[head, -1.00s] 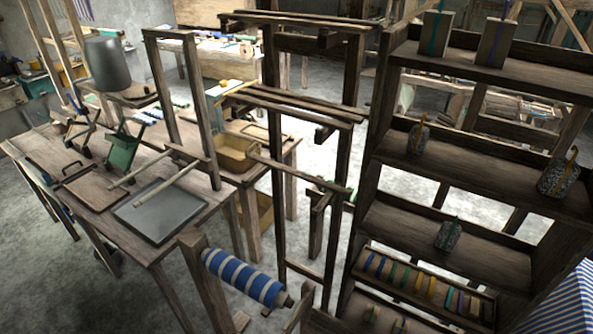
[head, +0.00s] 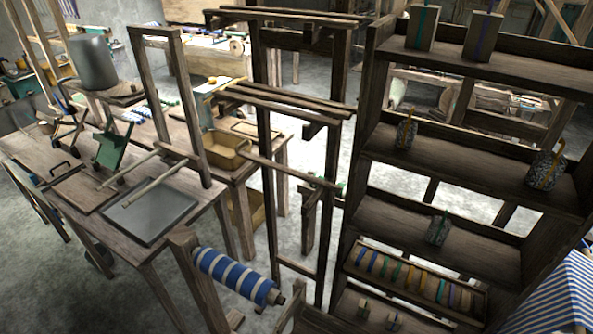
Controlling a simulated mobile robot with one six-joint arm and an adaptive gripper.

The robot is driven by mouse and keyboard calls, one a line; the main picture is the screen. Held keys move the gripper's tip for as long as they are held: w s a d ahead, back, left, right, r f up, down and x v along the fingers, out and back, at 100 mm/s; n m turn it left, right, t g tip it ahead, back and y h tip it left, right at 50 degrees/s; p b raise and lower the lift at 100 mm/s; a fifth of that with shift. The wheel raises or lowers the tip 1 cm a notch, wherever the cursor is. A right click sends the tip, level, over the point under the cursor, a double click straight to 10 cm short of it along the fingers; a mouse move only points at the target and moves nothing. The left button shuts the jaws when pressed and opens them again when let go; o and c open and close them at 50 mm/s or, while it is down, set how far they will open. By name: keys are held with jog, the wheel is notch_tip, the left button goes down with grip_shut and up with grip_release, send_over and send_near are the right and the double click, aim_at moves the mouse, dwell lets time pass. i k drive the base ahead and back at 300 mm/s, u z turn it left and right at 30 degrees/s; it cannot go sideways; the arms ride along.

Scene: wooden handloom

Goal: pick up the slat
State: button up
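My gripper is not in view in the head picture. No single thing stands out clearly as the slat. Long thin dark wooden bars (head: 285,105) lie side by side across the upright frame in the middle. Another thin bar (head: 290,172) crosses lower on that frame. Two pale round sticks, one of them (head: 155,187) long, extend over the left table near a grey flat tray (head: 150,217). I cannot tell which of these is the slat.
A blue-and-white striped roll (head: 235,275) is at front centre. Tall shelves (head: 470,150) fill the right, with a rack of coloured pieces (head: 415,278). Bare floor (head: 60,275) shows front left.

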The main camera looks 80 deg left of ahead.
aim_at(310, 179)
jog(key=z, duration=1)
jog(key=k, duration=2.4)
jog(key=u, duration=0.95)
